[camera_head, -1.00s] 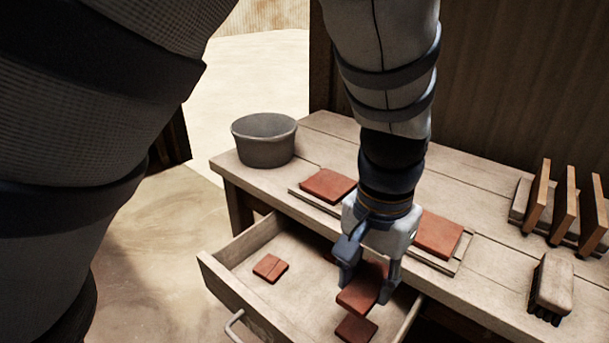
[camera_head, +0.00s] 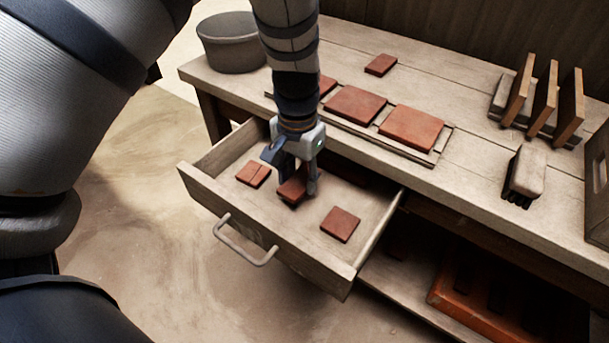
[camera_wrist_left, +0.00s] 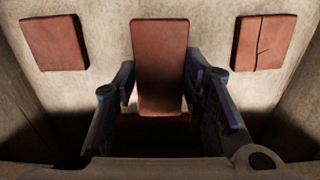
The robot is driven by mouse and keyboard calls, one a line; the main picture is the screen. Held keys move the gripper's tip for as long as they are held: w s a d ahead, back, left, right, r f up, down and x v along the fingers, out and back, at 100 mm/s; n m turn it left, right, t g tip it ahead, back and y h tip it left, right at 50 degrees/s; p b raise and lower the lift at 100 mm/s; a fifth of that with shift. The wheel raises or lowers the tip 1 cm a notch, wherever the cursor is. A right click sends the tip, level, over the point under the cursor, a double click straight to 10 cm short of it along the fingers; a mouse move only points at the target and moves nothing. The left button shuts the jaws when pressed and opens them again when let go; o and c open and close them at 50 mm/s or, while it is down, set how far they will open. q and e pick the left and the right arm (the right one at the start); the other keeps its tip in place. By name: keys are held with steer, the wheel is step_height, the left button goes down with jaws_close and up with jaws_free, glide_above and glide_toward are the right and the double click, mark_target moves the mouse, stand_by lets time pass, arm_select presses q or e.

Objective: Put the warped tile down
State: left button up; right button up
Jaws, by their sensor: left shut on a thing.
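My left gripper (camera_head: 297,183) is shut on a red-brown tile (camera_head: 291,191) inside the open drawer (camera_head: 232,207). In the left wrist view the tile (camera_wrist_left: 159,66) stands out between the two fingers, over the drawer floor. Its warp cannot be made out, nor whether it touches the floor. A cracked tile (camera_head: 253,174) lies to its left in the drawer, and shows at right in the wrist view (camera_wrist_left: 262,42). A plain tile (camera_head: 341,224) lies to its right. My right gripper is not in view.
On the bench (camera_head: 460,84) a low tray (camera_head: 438,151) holds several tiles, with one loose tile (camera_head: 381,64) behind. A round grey pot (camera_head: 232,43), a brush (camera_head: 525,173) and a rack with upright slats (camera_head: 543,98) stand there. A reddish crate (camera_head: 470,311) is below.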

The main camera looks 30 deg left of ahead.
mark_target(299, 182)
arm_select(q)
step_height(299, 182, down, 2)
arm_select(e)
steer(key=shift+s+f, duration=0.15)
arm_select(q)
steer(key=shift+s+d, duration=0.1)
steer(key=shift+f, duration=0.15)
steer(key=o, duration=1.2)
steer(key=shift+o, duration=0.2)
step_height(299, 182, up, 12)
steer(key=p, duration=0.1)
steer(key=shift+r, duration=0.2)
arm_select(e)
steer(key=shift+w+r+t, duration=0.3)
steer(key=shift+w+r, duration=0.5)
